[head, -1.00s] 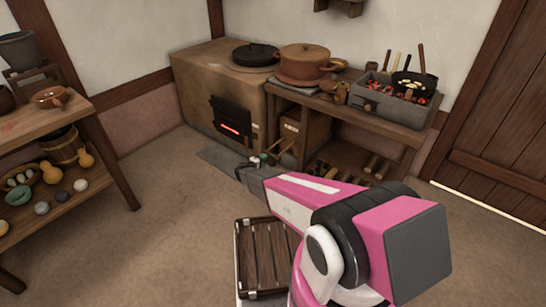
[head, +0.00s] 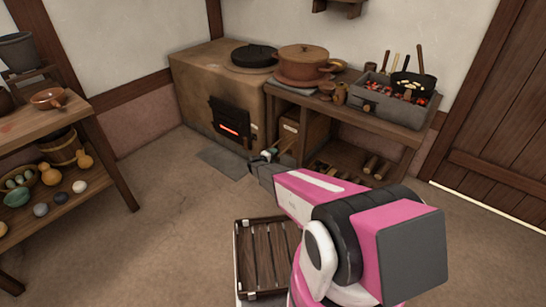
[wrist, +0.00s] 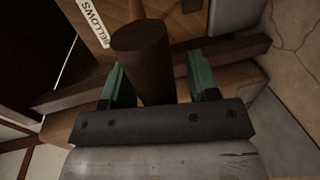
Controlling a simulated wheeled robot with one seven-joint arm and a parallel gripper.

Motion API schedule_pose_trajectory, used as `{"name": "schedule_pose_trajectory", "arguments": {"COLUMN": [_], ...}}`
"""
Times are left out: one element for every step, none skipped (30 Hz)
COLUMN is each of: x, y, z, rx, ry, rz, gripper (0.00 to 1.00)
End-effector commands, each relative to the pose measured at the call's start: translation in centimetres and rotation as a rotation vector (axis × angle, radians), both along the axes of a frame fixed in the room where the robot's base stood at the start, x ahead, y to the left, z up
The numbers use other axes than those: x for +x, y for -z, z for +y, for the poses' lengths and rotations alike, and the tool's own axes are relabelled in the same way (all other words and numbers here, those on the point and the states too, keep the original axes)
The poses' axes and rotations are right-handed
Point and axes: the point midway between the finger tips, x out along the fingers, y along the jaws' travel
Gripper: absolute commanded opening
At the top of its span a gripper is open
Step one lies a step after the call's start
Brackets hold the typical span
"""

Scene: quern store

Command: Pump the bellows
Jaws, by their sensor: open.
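The bellows (head: 291,130) is a wooden box with a pale label, under the bench beside the stove. A thick, round brown handle (wrist: 141,40) sticks out toward the wrist camera. My gripper (wrist: 158,70) is open, with a green finger on each side of the handle. I cannot tell whether either finger touches it. In the head view my gripper (head: 268,156) is small, in front of the bellows, partly hidden by my arm.
The clay stove (head: 205,90) with a glowing firebox stands left of the bench (head: 392,133), which bears pots and a coal brazier (head: 392,111). Firewood lies on its low shelf. A slatted wooden tray (head: 240,262) is near me.

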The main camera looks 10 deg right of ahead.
Motion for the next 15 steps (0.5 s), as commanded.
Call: {"name": "schedule_pose_trajectory", "arguments": {"x": [0.0,0.0,0.0,0.0,0.0,0.0,0.0,0.0,0.0,0.0,0.0,0.1,0.3,0.5,1.0], "y": [0.0,0.0,0.0,0.0,0.0,0.0,0.0,0.0,0.0,0.0,0.0,0.0,0.0,0.1,0.1], "z": [0.0,0.0,0.0,0.0,0.0,0.0,0.0,0.0,0.0,0.0,0.0,-0.1,-0.2,-0.5,-0.9], "rx": [0.0,0.0,0.0,0.0,0.0,0.0,0.0,0.0,0.0,0.0,0.0,0.0,0.0,0.0,0.001], "ry": [0.0,0.0,0.0,0.0,0.0,0.0,0.0,0.0,0.0,0.0,0.0,0.0,0.001,0.001,0.001], "rz": [0.0,0.0,0.0,0.0,0.0,0.0,0.0,0.0,0.0,0.0,0.0,0.0,0.0,0.0,-0.001], "gripper": [0.55,0.55,0.51,0.42,0.32,0.19,0.09,0.0,0.0,0.0,0.0,0.0,0.0,0.0,0.0]}}
